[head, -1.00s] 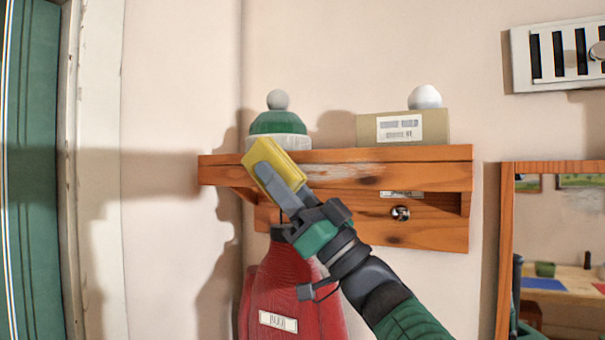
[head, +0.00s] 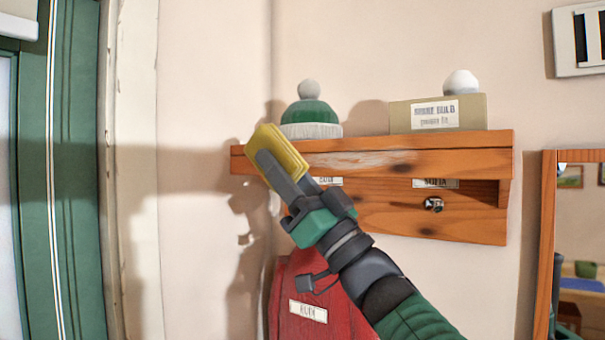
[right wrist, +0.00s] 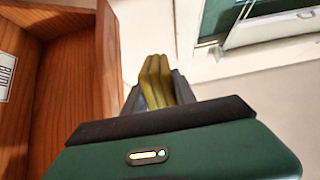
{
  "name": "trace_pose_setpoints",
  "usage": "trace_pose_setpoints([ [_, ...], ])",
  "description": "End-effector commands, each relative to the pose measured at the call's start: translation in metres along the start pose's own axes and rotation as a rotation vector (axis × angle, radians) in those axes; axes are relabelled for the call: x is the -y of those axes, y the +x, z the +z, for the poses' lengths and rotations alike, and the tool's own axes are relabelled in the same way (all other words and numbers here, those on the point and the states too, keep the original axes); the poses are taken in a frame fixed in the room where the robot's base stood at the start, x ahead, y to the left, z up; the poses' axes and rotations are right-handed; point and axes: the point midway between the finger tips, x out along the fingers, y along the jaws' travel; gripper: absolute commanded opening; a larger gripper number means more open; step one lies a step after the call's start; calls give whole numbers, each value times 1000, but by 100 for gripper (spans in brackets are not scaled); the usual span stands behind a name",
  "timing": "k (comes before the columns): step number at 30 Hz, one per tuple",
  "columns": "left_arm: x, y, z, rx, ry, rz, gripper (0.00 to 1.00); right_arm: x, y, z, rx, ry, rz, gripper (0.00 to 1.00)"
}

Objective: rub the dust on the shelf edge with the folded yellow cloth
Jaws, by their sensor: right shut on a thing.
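The folded yellow cloth (head: 290,150) is held in my right gripper (head: 268,162), which is shut on it. In the head view the cloth overlaps the left end of the wooden shelf edge (head: 450,144); I cannot tell whether it touches. A pale, dusty-looking patch (head: 352,159) lies on the front edge, to the right of the cloth. In the right wrist view the cloth (right wrist: 155,82) stands folded between the fingers, beside the wood and apart from it in the picture. My left gripper is out of view.
On the shelf stand a green bobble hat (head: 309,113) and a cardboard box (head: 472,113) with a white ball (head: 461,82) behind. Below are a metal knob (head: 433,204) and a hanging red garment (head: 330,290). A mirror (head: 548,230) is at right, a green door (head: 75,200) at left.

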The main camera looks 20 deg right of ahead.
Motion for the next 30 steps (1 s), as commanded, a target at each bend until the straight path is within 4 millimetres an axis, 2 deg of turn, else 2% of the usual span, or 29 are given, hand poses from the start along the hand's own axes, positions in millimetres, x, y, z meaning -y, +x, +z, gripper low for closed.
trace_pose_setpoints([
  [1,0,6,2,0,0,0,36,7,-2,2,-1,1,-2,0],
  [6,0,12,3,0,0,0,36,22,-1,2,0,1,0,0],
  [17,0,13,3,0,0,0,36,25,-1,0,0,1,0,0],
  [25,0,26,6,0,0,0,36,52,-2,1,-1,0,-2,0],
  [30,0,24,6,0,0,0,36,54,0,0,1,0,1,0],
])
